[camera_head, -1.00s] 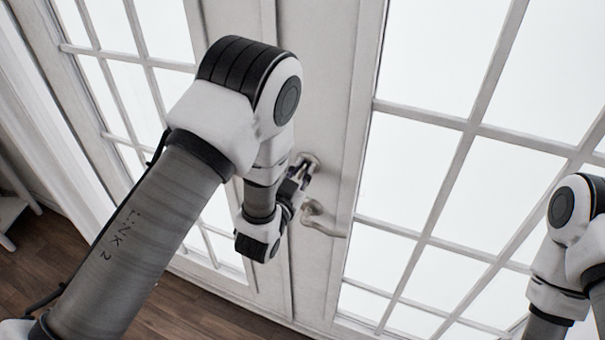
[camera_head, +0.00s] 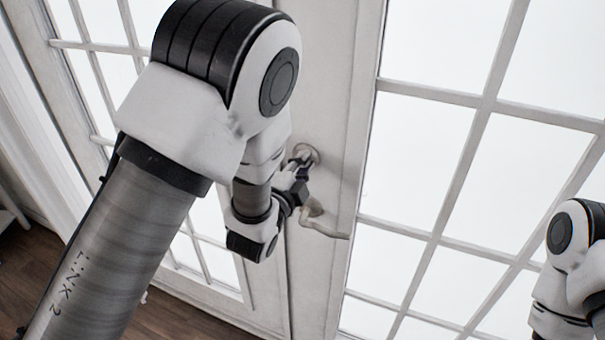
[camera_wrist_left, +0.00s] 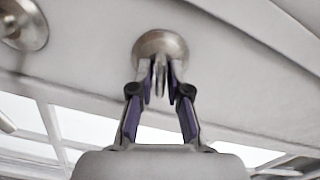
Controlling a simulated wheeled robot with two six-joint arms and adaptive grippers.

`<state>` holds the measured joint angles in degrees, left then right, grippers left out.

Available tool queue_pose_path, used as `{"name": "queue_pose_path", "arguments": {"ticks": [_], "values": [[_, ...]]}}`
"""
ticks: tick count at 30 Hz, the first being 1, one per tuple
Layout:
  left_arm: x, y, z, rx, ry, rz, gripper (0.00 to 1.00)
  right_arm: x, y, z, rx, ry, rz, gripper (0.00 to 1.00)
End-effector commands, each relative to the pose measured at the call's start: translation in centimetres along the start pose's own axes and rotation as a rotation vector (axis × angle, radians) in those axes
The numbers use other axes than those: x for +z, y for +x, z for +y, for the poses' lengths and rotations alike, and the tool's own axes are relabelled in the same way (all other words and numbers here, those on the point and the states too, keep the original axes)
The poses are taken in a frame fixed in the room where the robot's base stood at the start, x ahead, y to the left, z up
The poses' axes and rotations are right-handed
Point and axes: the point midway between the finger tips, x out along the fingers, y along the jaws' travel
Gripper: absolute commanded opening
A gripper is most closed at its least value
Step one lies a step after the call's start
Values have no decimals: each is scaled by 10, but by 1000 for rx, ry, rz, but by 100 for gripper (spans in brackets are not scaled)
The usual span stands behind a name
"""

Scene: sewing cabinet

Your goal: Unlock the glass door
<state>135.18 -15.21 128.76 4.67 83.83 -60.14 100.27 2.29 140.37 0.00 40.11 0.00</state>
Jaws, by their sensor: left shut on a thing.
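The white glass door (camera_head: 346,130) with its grid of panes fills the middle and right of the head view. A round metal lock (camera_head: 306,154) with a thumb turn sits on its frame above the lever handle (camera_head: 322,222). My left gripper (camera_head: 298,168) is at the lock. In the left wrist view the lock's round plate (camera_wrist_left: 160,43) is straight ahead, and my left gripper (camera_wrist_left: 160,80) is shut on its thin upright thumb turn (camera_wrist_left: 160,76). Of my right arm only links show at the right edge of the head view; its gripper is out of view.
A second glazed door panel (camera_head: 205,215) stands at the left, partly behind my left arm. The lever handle is close below my left gripper. Dark wooden floor (camera_head: 165,315) shows at the lower left.

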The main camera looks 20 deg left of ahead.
Motion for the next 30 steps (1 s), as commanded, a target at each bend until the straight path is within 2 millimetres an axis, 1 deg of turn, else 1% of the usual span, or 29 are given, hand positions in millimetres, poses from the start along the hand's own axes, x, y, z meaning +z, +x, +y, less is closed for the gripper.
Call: {"name": "queue_pose_path", "arguments": {"ticks": [1, 3, 12, 19, 30], "values": [[2, -1, 7, 5, 41, -1, 0, 0, 10, 0, 0, 0, 0, 40], [2, -1, 8, 7, 98, -1, 0, 0, 15, 0, 0, 0, 0, 40], [2, -1, 7, 8, 283, 0, 0, 0, 31, 0, 0, 0, 0, 40], [2, -1, 6, 10, 347, 0, 0, 0, 36, 0, 0, 0, 0, 40], [2, -1, 6, 11, 359, -1, 0, 0, 36, 0, 0, 0, 0, 40]]}}
